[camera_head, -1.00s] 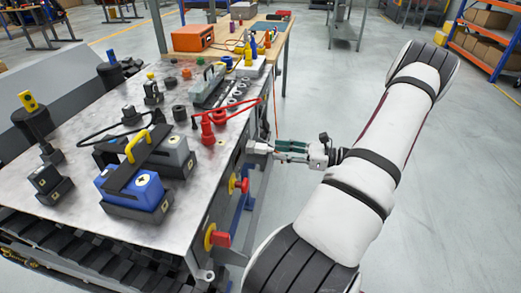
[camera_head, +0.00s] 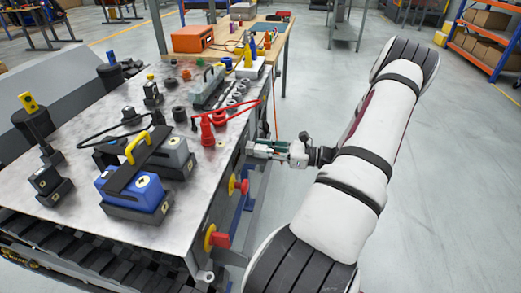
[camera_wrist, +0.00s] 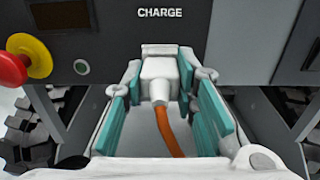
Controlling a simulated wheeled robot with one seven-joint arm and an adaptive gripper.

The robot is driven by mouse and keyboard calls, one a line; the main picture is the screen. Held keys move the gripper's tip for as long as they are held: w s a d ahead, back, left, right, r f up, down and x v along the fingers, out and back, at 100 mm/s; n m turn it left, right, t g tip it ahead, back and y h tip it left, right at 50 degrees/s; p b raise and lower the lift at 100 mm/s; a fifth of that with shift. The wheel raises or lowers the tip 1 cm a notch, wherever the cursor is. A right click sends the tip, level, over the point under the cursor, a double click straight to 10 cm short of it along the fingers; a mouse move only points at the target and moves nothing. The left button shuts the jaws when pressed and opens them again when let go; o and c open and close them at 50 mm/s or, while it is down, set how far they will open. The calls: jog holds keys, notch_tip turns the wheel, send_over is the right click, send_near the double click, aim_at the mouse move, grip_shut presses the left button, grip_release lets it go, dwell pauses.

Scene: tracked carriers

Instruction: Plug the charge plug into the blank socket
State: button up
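The charge plug (camera_wrist: 160,72) is a white block with an orange cable. It sits against the dark carrier panel, below the word CHARGE in the wrist view. Its front end is hidden, so how deep it sits does not show. My gripper (camera_wrist: 159,88) has its teal-padded fingers on either side of the plug, very close to it; they look open, with narrow gaps at the sides. In the head view my gripper (camera_head: 268,149) reaches the carrier's right side, and the plug is mostly hidden between the fingers. I cannot identify a blank socket.
A red-and-yellow emergency button (camera_wrist: 24,62) sticks out left of the plug, and red-and-yellow knobs (camera_head: 238,185) line the carrier's side. The carrier top (camera_head: 95,185) holds blue and grey blocks and red connectors (camera_head: 208,130). The floor right of my arm is clear.

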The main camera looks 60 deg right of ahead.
jog(key=shift+s, duration=0.1)
grip_shut()
jog(key=shift+v, duration=1.25)
jog(key=shift+s+d, duration=0.15)
jog(key=shift+s, duration=0.05)
jog(key=shift+p+v, duration=0.55)
jog(key=shift+v, duration=1)
